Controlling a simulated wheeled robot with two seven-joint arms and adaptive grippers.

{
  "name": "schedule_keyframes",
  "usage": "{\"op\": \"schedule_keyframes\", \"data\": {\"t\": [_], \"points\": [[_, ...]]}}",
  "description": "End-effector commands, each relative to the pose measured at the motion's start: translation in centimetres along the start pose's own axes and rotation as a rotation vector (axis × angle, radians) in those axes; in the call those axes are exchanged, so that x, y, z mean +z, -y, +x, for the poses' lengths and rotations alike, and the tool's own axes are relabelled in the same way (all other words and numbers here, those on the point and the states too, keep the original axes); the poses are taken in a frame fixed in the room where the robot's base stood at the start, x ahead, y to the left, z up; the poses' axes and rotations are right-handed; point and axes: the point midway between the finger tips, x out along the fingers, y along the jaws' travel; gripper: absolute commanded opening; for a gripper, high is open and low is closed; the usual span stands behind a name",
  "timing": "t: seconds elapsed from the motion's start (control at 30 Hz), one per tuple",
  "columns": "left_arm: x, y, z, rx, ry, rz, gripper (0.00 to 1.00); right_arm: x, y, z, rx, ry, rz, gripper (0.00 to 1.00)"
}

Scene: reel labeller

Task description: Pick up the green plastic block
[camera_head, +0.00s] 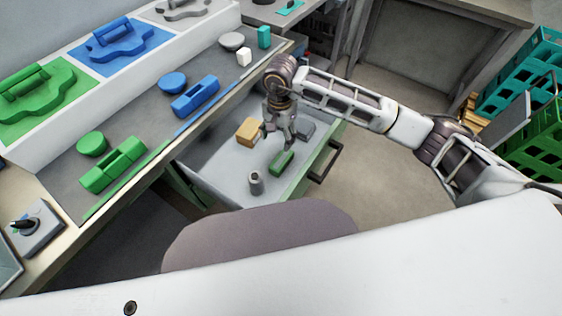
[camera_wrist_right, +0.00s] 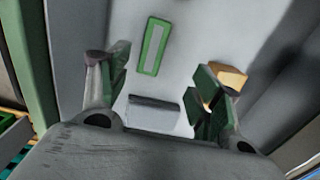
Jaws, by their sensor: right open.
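A small green block (camera_head: 281,163) lies in the open drawer (camera_head: 220,172) under the bench. My right gripper (camera_head: 279,138) is open and empty, pointing down above the drawer, apart from the block. In its wrist view the two fingers (camera_wrist_right: 162,75) stand wide apart. My left gripper is not in view.
Near it in the drawer are a tan block (camera_head: 249,131), a grey block (camera_head: 305,130) and a grey cylinder (camera_head: 256,184). The drawer's front handle (camera_head: 326,161) faces right. Green handle piece (camera_head: 113,164) and blue handle piece (camera_head: 196,97) lie on the bench.

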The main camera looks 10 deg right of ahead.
Motion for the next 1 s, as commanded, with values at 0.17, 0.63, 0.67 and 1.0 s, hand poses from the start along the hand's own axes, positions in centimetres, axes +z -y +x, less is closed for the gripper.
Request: {"op": "schedule_keyframes", "data": {"t": [0.17,0.63,0.67,1.0], "points": [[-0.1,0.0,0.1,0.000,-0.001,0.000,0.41,-0.9,-0.4,-0.1,0.021,-0.032,-0.007,0.64],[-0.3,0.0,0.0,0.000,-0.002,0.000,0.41,-0.8,-0.4,1.0,0.020,-0.027,-0.006,0.64],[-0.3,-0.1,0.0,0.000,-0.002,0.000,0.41,-0.8,-0.5,1.3,0.021,-0.027,-0.005,0.64],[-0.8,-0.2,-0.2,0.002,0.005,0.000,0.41,-0.9,-0.6,5.7,0.021,-0.026,-0.005,0.64]]}}
